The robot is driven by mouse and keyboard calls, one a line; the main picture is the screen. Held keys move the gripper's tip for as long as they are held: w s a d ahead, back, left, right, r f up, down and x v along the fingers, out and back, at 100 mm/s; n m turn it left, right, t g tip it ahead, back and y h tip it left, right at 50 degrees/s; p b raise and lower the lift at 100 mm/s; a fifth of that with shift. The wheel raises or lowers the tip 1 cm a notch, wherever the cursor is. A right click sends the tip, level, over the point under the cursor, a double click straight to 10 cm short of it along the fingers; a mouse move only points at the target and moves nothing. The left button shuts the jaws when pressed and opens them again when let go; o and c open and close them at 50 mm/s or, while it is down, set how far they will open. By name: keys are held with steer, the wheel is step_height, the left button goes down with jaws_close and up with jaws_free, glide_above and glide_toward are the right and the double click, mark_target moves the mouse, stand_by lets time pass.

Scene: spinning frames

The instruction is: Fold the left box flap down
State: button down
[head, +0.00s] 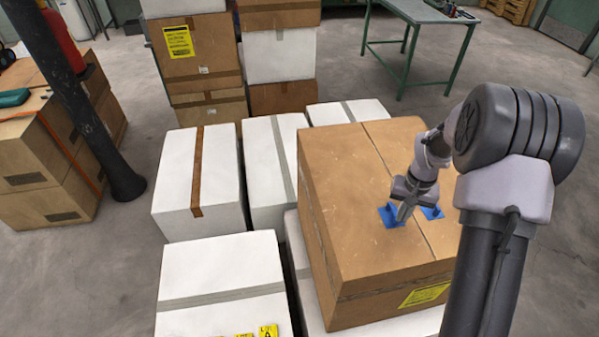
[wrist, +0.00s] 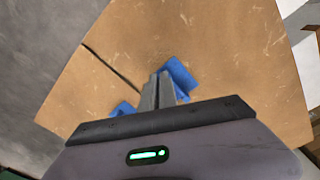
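The brown cardboard box (head: 335,195) stands right of centre in the head view, on top of white boxes. Its top looks flat, with a seam running between the left flap (head: 345,170) and the right flap (head: 410,140). A blue piece (head: 389,214) sits on the left flap near the seam, and another blue piece (head: 433,212) sits on the right flap. My gripper (head: 402,216) points down at the left flap beside the blue piece. In the wrist view its fingers (wrist: 158,88) are together with nothing visible between them. Contact with the flap cannot be told.
White boxes (head: 222,275) stand left of and around the brown box. Stacked boxes (head: 278,55) rise behind. A dark post (head: 75,100) and more brown boxes (head: 40,160) stand at left. A green-legged table (head: 420,15) is at the back, with open floor before it.

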mark_target(399, 233)
steer(key=s+f, duration=0.1)
steer(key=s+f+b, duration=0.1)
steer(key=f, duration=0.1)
steer(key=shift+f, duration=0.1)
steer(key=shift+s+b, duration=0.2)
steer(key=shift+b, duration=0.1)
steer(key=r+p, duration=0.1)
steer(key=w+r+p, duration=0.1)
steer(key=r, duration=0.1)
steer(key=w+r+p, duration=0.1)
steer(key=p, duration=0.1)
steer(key=shift+w+d+r, duration=0.25)
steer(key=shift+d+r, duration=0.05)
steer(key=shift+d, duration=0.1)
step_height(399, 233, up, 4)
steer(key=shift+a+p, duration=0.1)
steer(key=shift+p, duration=1.15)
steer(key=shift+s, duration=0.1)
